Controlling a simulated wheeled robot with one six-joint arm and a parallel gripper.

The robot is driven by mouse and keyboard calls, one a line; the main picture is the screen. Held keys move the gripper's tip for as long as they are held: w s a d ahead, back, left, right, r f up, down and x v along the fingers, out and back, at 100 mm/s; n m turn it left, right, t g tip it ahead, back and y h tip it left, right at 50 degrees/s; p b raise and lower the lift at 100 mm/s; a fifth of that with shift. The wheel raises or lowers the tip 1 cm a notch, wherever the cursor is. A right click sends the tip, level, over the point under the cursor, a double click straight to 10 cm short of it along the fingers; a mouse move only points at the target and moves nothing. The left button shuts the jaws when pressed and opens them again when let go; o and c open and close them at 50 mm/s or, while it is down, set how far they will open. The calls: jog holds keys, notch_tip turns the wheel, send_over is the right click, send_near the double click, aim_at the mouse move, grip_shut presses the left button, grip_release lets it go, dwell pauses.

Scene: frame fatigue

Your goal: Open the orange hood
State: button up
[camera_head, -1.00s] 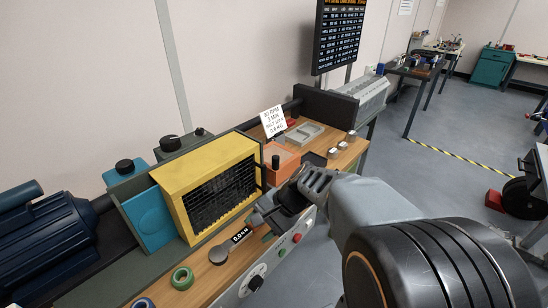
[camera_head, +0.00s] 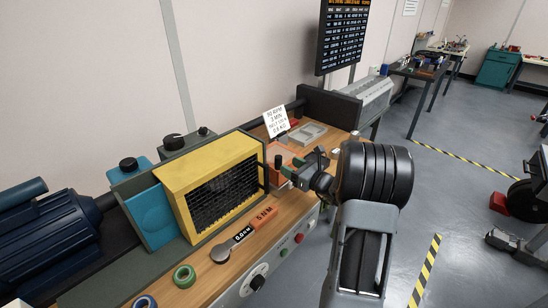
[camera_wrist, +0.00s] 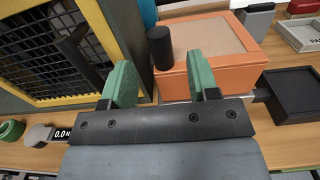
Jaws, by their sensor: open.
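The orange hood (camera_head: 277,177) is a box-like cover on the bench, right of the yellow guard in the head view. It looks closed. In the wrist view the hood (camera_wrist: 232,72) fills the upper right, with a pale panel on top. A black upright knob (camera_wrist: 160,48) stands at its near left corner. My gripper (camera_wrist: 158,80) is open and empty, its two green fingers apart. The knob shows just beyond the gap between them; contact cannot be told. In the head view my gripper (camera_head: 291,168) is at the hood's near side, partly covering it.
The yellow guard with black mesh (camera_head: 222,190) stands close on the left. A black tray (camera_wrist: 290,95) lies right of the hood. An orange-handled tool (camera_head: 262,216) lies on the bench in front of the guard. A white sign (camera_head: 276,121) stands behind the hood.

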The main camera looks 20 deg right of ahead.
aim_at(274, 166)
jog(key=p+x, duration=0.1)
jog(key=x, duration=0.7)
jog(key=shift+s, duration=0.1)
grip_shut()
dwell(0.4)
